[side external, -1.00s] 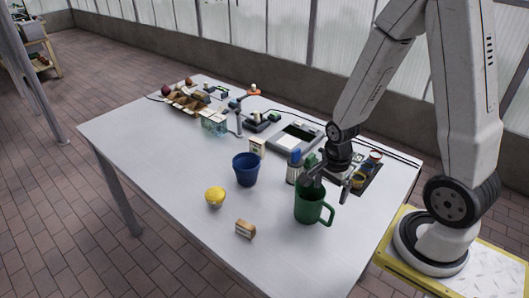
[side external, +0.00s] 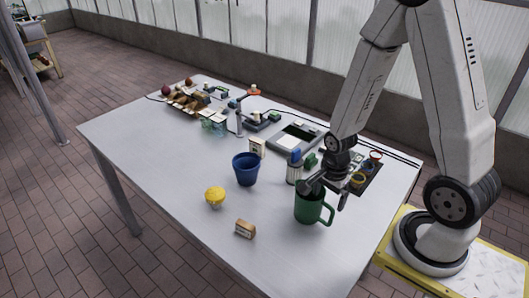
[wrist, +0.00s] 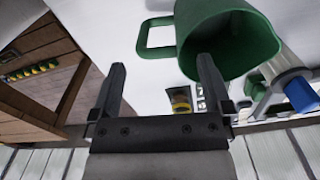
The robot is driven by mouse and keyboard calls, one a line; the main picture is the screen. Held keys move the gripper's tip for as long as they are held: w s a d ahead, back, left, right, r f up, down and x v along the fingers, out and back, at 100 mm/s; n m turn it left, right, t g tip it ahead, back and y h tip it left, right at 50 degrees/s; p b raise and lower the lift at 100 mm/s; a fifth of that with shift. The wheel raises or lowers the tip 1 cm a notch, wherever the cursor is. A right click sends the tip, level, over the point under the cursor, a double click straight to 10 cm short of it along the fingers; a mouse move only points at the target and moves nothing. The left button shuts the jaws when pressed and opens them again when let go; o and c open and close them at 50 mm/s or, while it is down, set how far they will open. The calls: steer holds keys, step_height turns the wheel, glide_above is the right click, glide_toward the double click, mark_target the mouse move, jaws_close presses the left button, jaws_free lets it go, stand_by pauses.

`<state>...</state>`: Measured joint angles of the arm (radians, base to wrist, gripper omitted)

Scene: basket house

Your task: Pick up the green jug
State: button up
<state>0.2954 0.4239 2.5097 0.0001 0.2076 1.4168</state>
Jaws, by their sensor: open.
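The green jug (side external: 308,208) stands upright near the table's right front edge, its handle to the right. My gripper (side external: 326,192) is open just above it in the side view. One finger is over the jug's mouth, and the other is out beyond the handle. In the wrist view, the jug (wrist: 232,25) shows its dark open mouth at the upper right. My gripper's fingers (wrist: 161,68) are spread with nothing held between them. The right fingertip overlaps the jug's rim; I cannot tell whether it touches or reaches inside. The handle lies ahead, between the fingers' lines.
A blue cup (side external: 246,170), a yellow cupcake-like item (side external: 214,196) and a small brown-and-white block (side external: 245,229) stand left of the jug. A blue-topped container (side external: 294,168) is close behind it. The table's left part (side external: 150,150) is clear.

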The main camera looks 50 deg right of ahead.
mark_target(327, 207)
steer(key=shift+f, duration=0.15)
steer(key=shift+f, duration=2.4)
steer(key=shift+c, duration=0.2)
jaws_close()
